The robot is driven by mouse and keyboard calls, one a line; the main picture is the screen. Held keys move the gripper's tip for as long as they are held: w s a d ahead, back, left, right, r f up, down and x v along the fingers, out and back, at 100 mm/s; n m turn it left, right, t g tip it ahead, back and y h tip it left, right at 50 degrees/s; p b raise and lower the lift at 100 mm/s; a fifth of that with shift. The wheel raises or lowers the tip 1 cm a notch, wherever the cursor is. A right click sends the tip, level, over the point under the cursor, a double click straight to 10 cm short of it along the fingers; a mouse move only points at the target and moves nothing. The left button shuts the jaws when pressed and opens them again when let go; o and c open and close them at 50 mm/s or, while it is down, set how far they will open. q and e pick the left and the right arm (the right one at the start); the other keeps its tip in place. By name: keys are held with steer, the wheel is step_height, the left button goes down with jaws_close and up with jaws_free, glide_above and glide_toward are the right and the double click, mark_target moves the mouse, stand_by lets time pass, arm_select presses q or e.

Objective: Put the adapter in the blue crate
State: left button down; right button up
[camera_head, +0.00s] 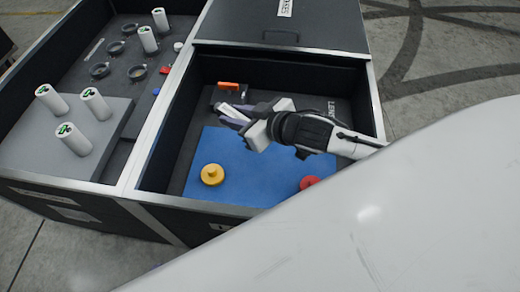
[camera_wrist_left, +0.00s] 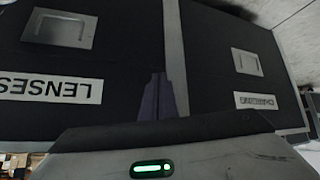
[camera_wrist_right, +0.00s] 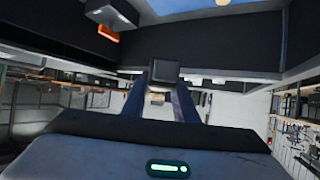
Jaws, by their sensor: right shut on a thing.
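My right gripper (camera_head: 226,112) is inside the right-hand case, above its floor and near the far edge of a blue panel (camera_head: 240,168). In the right wrist view, its two dark blue fingers (camera_wrist_right: 170,95) are shut on a small dark grey block (camera_wrist_right: 164,71); I cannot tell for certain that this is the adapter. The block is mostly hidden in the head view. I see no separate blue crate, only the flat blue area in the case. My left gripper (camera_wrist_left: 160,96) shows only in its wrist view, its fingers together and empty, in front of dark case panels.
A yellow knobbed piece (camera_head: 212,174) and a red piece (camera_head: 309,182) sit on the blue panel. An orange piece (camera_head: 228,86) lies by the far wall. The left case (camera_head: 95,190) holds white cylinders and dark rings. A large white shape hides the lower right.

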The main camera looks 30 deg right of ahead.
steer(key=s+f+n+g+y, duration=0.1)
steer(key=s+f+n+y, duration=0.1)
steer(key=s+f, duration=0.6)
steer(key=b, duration=0.3)
glide_above(249, 179)
step_height(249, 179, down, 8)
steer(key=shift+r, duration=0.25)
steer(key=shift+f, duration=0.5)
step_height(249, 179, down, 2)
steer(key=shift+w+f+b, duration=0.1)
steer(key=shift+f+b, duration=0.15)
steer(key=shift+b, duration=0.3)
arm_select(q)
steer(key=f, duration=0.3)
steer(key=shift+w, duration=0.2)
arm_select(e)
steer(key=shift+f, duration=0.2)
steer(key=shift+f, duration=0.2)
arm_select(q)
steer(key=shift+w, duration=0.1)
arm_select(e)
steer(key=o, duration=1.1)
steer(key=shift+o, duration=0.2)
